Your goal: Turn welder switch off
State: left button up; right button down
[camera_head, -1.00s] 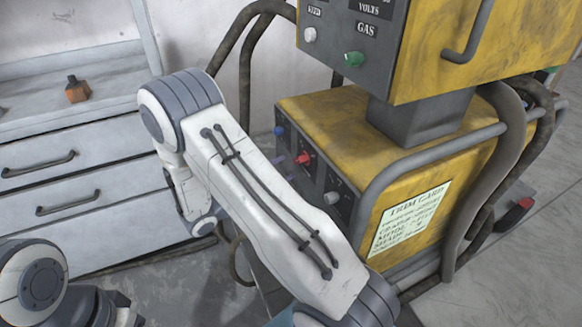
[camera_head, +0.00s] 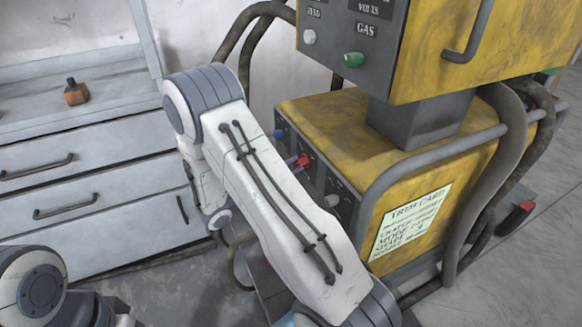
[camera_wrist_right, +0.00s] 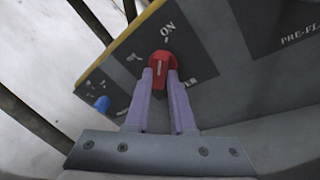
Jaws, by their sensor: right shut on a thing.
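The red welder switch (camera_head: 303,161) is a knob on the dark front panel of the lower yellow welder box. In the right wrist view the red switch (camera_wrist_right: 162,62) sits between the two pale purple fingers of my right gripper (camera_wrist_right: 160,77). They are shut on its sides. Its white mark points up, roughly toward the word ON on the panel. In the head view the right gripper (camera_head: 294,162) is mostly hidden behind my right arm, with a bit of purple finger at the switch. The left gripper does not show.
A blue knob (camera_head: 278,134) and a grey knob (camera_head: 332,200) flank the switch on the panel. Grey pipes and cables surround the welder. A white drawer cabinet (camera_head: 90,170) with a small orange bottle (camera_head: 76,93) stands left.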

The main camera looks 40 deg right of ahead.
jog(key=shift+r+n+p, duration=0.15)
jog(key=shift+n+p, duration=0.15)
jog(key=shift+p, duration=0.15)
jog(key=n+y+p, duration=0.1)
jog(key=n+p, duration=0.2)
jog(key=p, duration=0.1)
jog(key=n+g+p, duration=0.1)
jog(key=n+p, duration=0.2)
jog(key=p, duration=0.2)
jog(key=n+y+p, duration=0.1)
jog(key=n+p, duration=0.2)
jog(key=p, duration=0.2)
jog(key=shift+r+g+y, duration=0.3)
jog(key=shift+r, duration=0.05)
jog(key=n+g+p, duration=0.1)
jog(key=n+p, duration=0.1)
jog(key=p, duration=0.1)
jog(key=shift+n+y, duration=0.3)
jog(key=shift+n, duration=0.1)
jog(key=shift+f+n+g+p, duration=0.1)
jog(key=shift+n+g+p, duration=0.6)
jog(key=shift+n, duration=0.6)
jog(key=c, duration=0.8)
grip_release()
jog(key=shift+o, duration=0.2)
